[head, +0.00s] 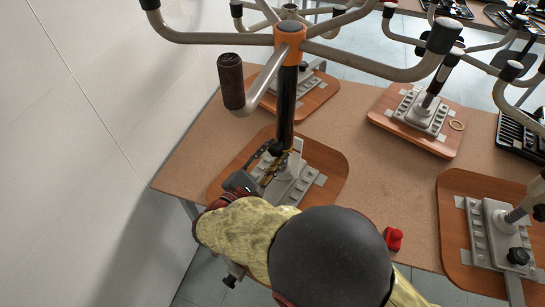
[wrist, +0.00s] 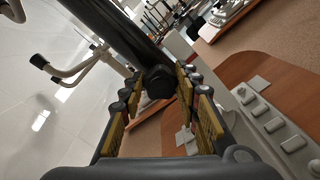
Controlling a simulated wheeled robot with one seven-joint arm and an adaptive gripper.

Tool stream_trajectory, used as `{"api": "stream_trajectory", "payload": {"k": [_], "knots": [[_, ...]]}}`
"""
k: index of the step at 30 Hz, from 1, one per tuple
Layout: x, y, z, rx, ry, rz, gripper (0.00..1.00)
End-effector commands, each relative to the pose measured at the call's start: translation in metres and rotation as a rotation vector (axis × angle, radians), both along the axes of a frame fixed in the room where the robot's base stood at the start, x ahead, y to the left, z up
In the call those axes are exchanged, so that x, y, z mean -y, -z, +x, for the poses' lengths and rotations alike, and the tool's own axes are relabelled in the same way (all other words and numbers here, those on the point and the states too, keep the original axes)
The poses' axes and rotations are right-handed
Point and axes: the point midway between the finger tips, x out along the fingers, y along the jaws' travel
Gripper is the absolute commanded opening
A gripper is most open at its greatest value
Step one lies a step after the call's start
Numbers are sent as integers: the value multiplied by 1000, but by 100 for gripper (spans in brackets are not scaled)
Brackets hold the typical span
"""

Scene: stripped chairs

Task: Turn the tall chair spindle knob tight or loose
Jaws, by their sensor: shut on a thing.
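The tall chair spindle (head: 286,110) is a black upright column with an orange collar at its top and a grey base plate (head: 290,190) on a brown wooden seat panel. My gripper (head: 272,163) reaches in from the front left, low on the spindle. In the wrist view the black faceted knob (wrist: 158,81) sits between the yellow pads of my gripper (wrist: 157,97), beside the dark spindle (wrist: 115,32). The fingers are shut on the knob. In the head view the fingers mostly hide the knob, and its thread is hidden.
Grey tubular legs (head: 375,68) with dark feet spread from the spindle's top. Other chair bases on panels stand at the back (head: 298,92) and right (head: 424,112). A red object (head: 394,239) lies near the table's front edge. A white wall (head: 90,130) is close on the left.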

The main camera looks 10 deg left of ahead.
Motion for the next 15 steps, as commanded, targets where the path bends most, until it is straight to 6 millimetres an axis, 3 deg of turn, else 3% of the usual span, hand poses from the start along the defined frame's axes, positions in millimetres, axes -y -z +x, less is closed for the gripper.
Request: {"api": "stream_trajectory", "payload": {"k": [15], "knots": [[2,7,-1,163,1,462,6]]}}
